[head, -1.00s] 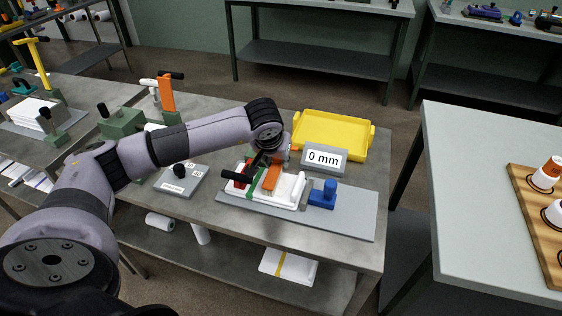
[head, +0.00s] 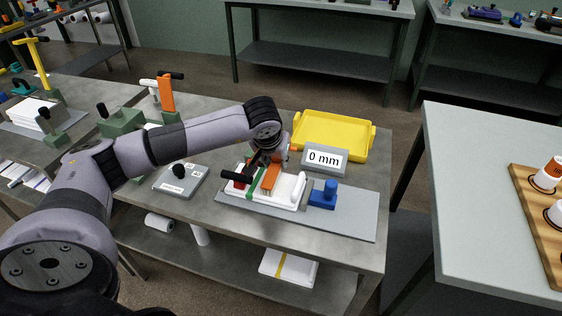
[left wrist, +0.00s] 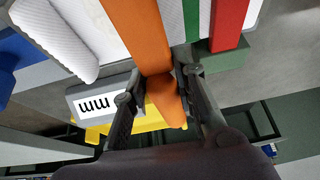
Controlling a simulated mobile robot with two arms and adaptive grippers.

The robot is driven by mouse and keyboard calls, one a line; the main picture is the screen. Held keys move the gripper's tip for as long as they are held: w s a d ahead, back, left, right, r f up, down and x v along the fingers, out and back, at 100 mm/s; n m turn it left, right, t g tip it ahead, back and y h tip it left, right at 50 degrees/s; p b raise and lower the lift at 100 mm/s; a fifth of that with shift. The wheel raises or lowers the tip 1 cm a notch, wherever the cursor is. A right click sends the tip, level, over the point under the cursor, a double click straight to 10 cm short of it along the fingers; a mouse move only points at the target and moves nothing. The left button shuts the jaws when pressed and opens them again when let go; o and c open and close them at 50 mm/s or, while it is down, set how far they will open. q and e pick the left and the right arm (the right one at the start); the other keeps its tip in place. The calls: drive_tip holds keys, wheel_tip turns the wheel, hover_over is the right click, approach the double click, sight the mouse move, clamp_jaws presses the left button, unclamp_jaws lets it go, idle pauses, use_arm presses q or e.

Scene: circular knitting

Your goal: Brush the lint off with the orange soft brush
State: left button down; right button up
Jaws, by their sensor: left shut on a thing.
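The orange soft brush (head: 270,180) is over the white piece (head: 287,192) on the grey plate (head: 355,215). My left gripper (left wrist: 160,85) is shut on the brush, with a finger on each side of its handle. The brush (left wrist: 140,35) runs away from the fingers across the white piece in the left wrist view. A green strip (head: 256,181) and a red part (head: 241,174) are just left of the brush. Whether the bristles touch the white surface is hidden, and I see no lint clearly. My right gripper is not in view.
A display reading 0 mm (head: 324,160) and a yellow tray (head: 333,148) stand behind the plate. A blue block (head: 323,194) is at the white piece's right end. A grey box with a black knob (head: 180,182) is on the left. The plate's right part is clear.

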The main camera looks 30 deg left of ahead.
use_arm(q)
drive_tip(key=shift+d, duration=0.1)
drive_tip(key=shift+w+d, duration=0.25)
drive_tip(key=shift+d, duration=0.6)
drive_tip(key=c, duration=1.8)
unclamp_jaws()
drive_tip(key=shift+c, duration=0.2)
clamp_jaws()
drive_tip(key=shift+a, duration=0.1)
drive_tip(key=shift+s+a+f+b, duration=0.15)
drive_tip(key=shift+a+b, duration=0.25)
drive_tip(key=shift+a, duration=0.2)
drive_tip(key=shift+s+a, duration=0.1)
drive_tip(key=shift+a, duration=0.25)
drive_tip(key=shift+d, duration=0.1)
